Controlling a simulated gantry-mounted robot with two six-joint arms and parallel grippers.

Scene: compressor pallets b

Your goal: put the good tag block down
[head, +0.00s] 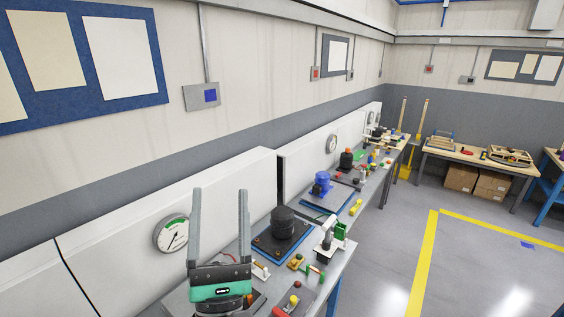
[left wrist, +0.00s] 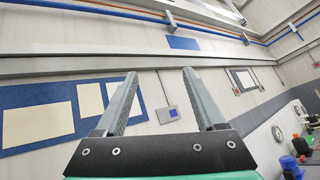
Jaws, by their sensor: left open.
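My left gripper (head: 220,215) is open with nothing between its fingers. It points upward in front of the bench in the head view, and its two fingers also show in the left wrist view (left wrist: 160,100) against the wall. Small green pieces (head: 341,231) lie or stand on the bench to the right of the gripper, but I cannot tell which one, if any, is the good tag block. My right gripper is not in view.
A black compressor (head: 283,222) stands on a dark pallet, with a blue compressor (head: 322,183) farther along the bench. A round gauge (head: 171,233) is on the white panel behind. Small red, yellow and green parts (head: 296,263) crowd the bench's front edge. Open floor lies to the right.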

